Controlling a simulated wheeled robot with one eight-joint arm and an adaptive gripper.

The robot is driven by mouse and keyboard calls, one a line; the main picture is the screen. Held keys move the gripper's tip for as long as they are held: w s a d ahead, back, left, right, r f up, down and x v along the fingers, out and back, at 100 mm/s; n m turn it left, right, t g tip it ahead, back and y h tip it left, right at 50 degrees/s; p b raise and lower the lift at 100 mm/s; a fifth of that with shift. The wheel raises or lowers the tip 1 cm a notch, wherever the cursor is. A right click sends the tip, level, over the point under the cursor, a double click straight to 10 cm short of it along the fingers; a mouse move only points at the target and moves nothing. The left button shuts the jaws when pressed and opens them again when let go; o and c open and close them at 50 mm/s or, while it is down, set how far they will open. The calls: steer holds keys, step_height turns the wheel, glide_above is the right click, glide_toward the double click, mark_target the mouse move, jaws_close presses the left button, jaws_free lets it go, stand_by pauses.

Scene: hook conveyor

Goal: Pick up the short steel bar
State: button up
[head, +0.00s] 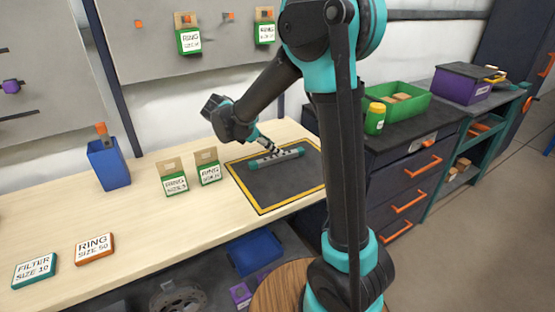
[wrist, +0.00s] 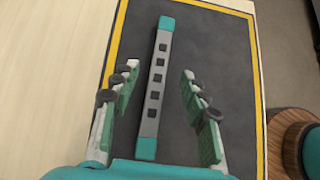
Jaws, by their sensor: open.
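The short steel bar (head: 277,158) lies on the dark mat with a yellow border (head: 292,185) on the wooden bench. It is grey with teal ends and a row of dark square marks. In the wrist view the bar (wrist: 155,90) runs lengthwise between the two fingers. My gripper (head: 270,150) is open, with its fingertips close to the bar in the head view. In the wrist view my gripper (wrist: 158,82) has one finger on each side of the bar, with gaps on both sides. The exact height above the mat cannot be told.
Two ring packets, the left (head: 174,177) and the right (head: 208,167), stand left of the mat. A blue bin (head: 108,165) is farther left. Labelled boxes, filter (head: 35,269) and ring (head: 95,249), lie at the front left. A green tray (head: 399,103) and yellow-capped jar (head: 375,118) sit on the right cabinet.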

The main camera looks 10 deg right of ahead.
mark_target(284, 154)
steer(key=shift+x, duration=3.05)
jaws_close()
